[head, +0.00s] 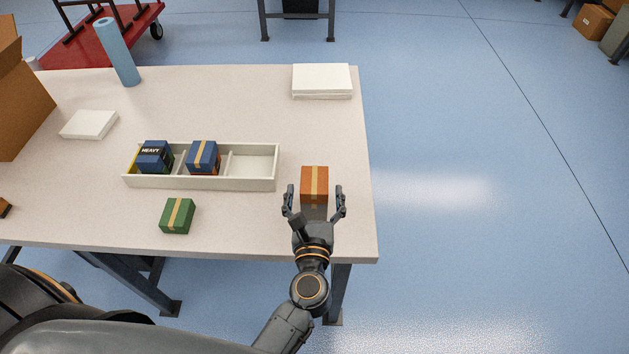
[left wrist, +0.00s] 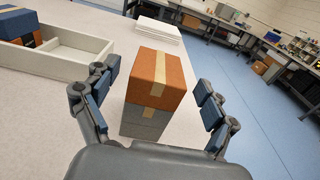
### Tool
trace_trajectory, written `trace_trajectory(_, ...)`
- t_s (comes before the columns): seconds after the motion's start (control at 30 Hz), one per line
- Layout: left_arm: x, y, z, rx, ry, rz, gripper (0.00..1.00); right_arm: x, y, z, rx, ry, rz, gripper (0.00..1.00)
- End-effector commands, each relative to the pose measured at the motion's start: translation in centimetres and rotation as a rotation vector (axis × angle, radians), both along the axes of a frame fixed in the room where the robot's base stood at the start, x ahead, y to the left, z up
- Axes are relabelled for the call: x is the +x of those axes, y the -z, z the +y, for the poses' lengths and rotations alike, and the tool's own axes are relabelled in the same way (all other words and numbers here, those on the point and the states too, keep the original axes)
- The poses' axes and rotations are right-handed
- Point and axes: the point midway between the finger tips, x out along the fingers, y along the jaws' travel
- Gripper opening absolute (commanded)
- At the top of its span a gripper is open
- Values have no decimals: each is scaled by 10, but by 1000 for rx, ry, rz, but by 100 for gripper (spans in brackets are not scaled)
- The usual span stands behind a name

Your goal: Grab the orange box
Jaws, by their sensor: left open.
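The orange box (head: 314,180) with a tan tape strip stands near the right end of the table, right of the divided tray. In the left wrist view the orange box (left wrist: 158,72) appears to sit on a grey box (left wrist: 145,123). My left gripper (head: 314,198) is open, with one finger on each side of the near part of this stack. In the left wrist view the left gripper's fingers (left wrist: 152,92) stand apart from the box on both sides. My right gripper is not in view.
A cream tray (head: 205,184) holds a blue box marked HEAVY (head: 154,155) and another blue box (head: 203,156); its right compartment is empty. A green box (head: 177,215) lies in front. White stacks (head: 321,80) and a blue roll (head: 118,55) stand farther back.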

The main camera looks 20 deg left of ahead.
Motion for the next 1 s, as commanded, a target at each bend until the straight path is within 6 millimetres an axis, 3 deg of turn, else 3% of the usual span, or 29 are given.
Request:
trace_trajectory(0.2, 30, -1, 10, 4, 1, -2, 85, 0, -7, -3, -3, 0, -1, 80)
trace_trajectory(0.5, 35, 1, 11, 2, 1, 1, 85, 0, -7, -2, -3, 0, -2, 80)
trace_trajectory(0.8, 35, 1, 11, 2, 1, 0, 24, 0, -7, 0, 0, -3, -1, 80)
trace_trajectory(1.0, 35, 1, 11, 1, 1, -1, 24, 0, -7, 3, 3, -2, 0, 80)
